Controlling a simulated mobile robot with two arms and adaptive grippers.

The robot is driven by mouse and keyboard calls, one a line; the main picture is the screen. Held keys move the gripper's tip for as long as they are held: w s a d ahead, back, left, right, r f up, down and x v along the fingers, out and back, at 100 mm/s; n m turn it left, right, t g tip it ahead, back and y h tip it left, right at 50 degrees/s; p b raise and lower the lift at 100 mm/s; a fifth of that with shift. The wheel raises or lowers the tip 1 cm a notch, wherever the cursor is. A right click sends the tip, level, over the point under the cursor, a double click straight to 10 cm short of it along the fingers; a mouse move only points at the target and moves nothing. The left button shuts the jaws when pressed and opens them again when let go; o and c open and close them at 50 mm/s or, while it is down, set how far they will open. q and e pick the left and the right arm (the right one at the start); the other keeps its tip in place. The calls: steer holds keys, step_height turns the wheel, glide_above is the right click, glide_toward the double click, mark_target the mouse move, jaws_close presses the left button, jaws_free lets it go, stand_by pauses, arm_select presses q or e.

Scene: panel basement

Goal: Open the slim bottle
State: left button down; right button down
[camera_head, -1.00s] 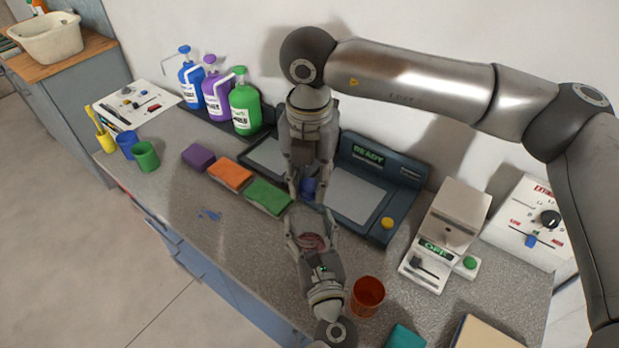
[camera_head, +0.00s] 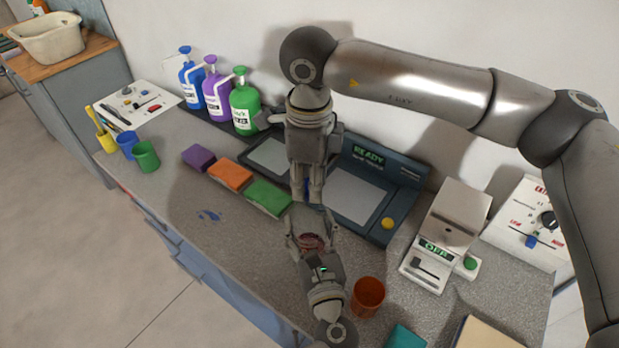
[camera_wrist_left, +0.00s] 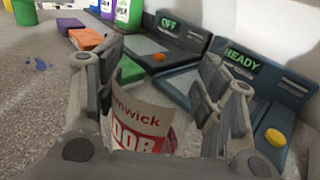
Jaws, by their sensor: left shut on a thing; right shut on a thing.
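The slim bottle shows as a piece with a red and white label between my left fingers in the head view (camera_head: 312,242). Its label faces the left wrist view (camera_wrist_left: 143,125). My left gripper (camera_head: 311,224) comes up from the bottom and is shut around the bottle's sides. My right gripper (camera_head: 308,197) points down right above it, shut on a small blue part, apparently the cap (camera_head: 307,186). The right fingers hide most of the blue part. I cannot tell whether it is loose from the bottle.
Behind stands a dark device with a READY display (camera_head: 368,155). An orange cup (camera_head: 367,296) is close to the right of my left gripper. Orange (camera_head: 230,174) and green (camera_head: 268,197) blocks lie to the left.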

steer(key=n, duration=1.2)
steer(key=shift+n, duration=0.3)
steer(key=n, duration=0.6)
steer(key=shift+w+r, duration=0.1)
steer(key=n, duration=0.7)
steer(key=shift+n, duration=0.4)
steer(key=shift+r, duration=0.15)
steer(key=shift+r, duration=0.95)
